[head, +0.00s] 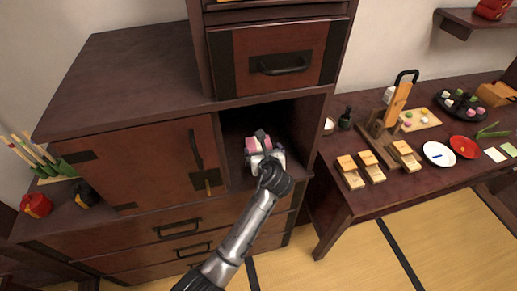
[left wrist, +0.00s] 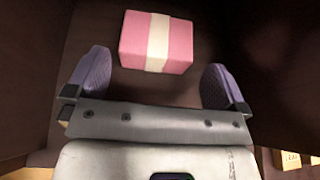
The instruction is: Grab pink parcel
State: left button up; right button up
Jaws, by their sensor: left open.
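The pink parcel (left wrist: 133,38) is a small pink box with a cream band, lying inside the dark open compartment of the cabinet. In the left wrist view it sits just beyond and between the two purple fingertips, with no visible contact. My left gripper (left wrist: 155,80) is open and empty, pointing into the compartment. In the head view my left gripper (head: 265,155) reaches into the compartment (head: 233,135), and a bit of pink shows beside it; the rest of the parcel is hidden there. My right gripper is not in view.
A closed cabinet door (head: 130,168) with a black handle is left of the compartment, and a drawer (head: 275,55) is above. Dark compartment walls stand close around the gripper. A low table (head: 365,198) with food and dishes is at the right.

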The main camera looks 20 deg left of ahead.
aim_at(260, 146)
pick_arm(q)
jog(key=shift+x, duration=0.8)
jog(key=shift+w+a+f+b, duration=0.15)
jog(key=shift+f+b, duration=0.1)
jog(key=shift+b, duration=0.25)
jog(key=b+x, duration=0.2)
jog(key=x, duration=0.1)
jog(key=shift+w+a, duration=0.15)
jog(key=shift+w+a+b, duration=0.3)
jog(key=shift+w, duration=0.2)
jog(key=c, duration=0.7)
